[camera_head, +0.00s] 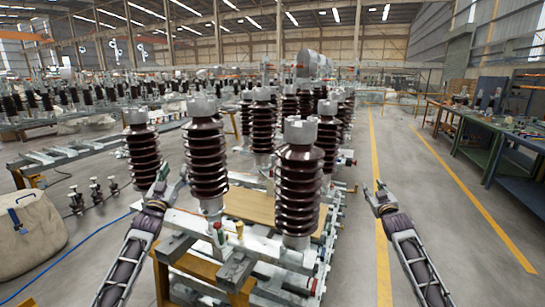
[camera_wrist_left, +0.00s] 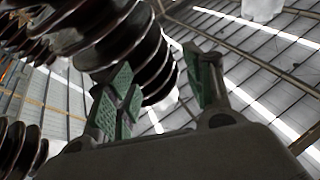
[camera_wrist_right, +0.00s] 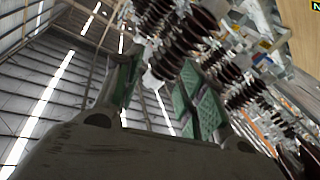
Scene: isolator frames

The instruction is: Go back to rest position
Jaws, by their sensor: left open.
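My left gripper (camera_head: 170,178) is raised at the left of the insulator frame, just in front of a dark brown ribbed insulator (camera_head: 207,160). In the left wrist view its two green-padded fingers (camera_wrist_left: 165,92) stand apart with nothing between them, and a ribbed insulator (camera_wrist_left: 110,45) rises close behind them. My right gripper (camera_head: 378,195) is raised over the floor to the right of the frame. In the right wrist view its green-padded fingers (camera_wrist_right: 158,95) are spread apart and empty. Whether the left gripper touches the insulator I cannot tell.
Another ribbed insulator (camera_head: 298,190) stands on the frame between my arms. A beige sack (camera_head: 28,235) sits at the far left. Workbenches (camera_head: 490,135) line the right. The floor beside the yellow line (camera_head: 460,185) is clear.

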